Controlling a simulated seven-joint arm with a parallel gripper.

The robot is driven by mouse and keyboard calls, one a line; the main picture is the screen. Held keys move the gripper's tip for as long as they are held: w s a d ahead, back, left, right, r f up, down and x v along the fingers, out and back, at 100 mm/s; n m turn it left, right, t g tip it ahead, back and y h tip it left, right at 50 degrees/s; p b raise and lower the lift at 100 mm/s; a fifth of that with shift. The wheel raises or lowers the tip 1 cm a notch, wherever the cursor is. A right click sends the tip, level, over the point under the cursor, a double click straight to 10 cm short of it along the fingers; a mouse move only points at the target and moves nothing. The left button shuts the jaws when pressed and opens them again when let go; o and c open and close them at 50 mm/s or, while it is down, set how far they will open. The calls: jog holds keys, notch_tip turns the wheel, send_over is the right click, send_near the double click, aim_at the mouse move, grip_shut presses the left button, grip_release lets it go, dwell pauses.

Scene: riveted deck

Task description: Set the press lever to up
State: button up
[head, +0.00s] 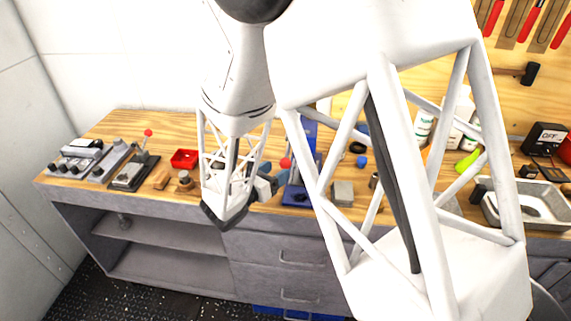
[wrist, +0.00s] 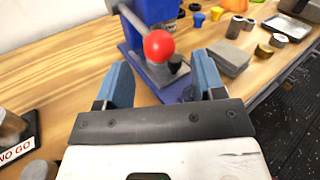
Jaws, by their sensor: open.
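The blue press (wrist: 152,10) stands on the bench beyond my fingers in the wrist view, and its base lies on the wood. Its grey lever (wrist: 130,18) ends in a red ball knob (wrist: 158,46), which points toward the camera. In the head view the press (head: 296,196) is partly hidden behind my arm, and the red knob (head: 285,163) shows beside it. My gripper (wrist: 162,72) is open, with one blue finger on each side. The knob appears just beyond and between the fingertips, and I see no contact. In the head view my gripper (head: 272,184) is close to the press.
Another device with a red-knobbed lever (head: 148,132) stands at the left of the bench, near a red tray (head: 184,159). A grey block (wrist: 229,58) lies right of the press. A NO GO label (wrist: 17,149) is at lower left. A metal tray (head: 522,208) is far right.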

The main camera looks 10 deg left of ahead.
aim_at(282, 167)
jog(key=shift+x, duration=2.45)
grip_shut()
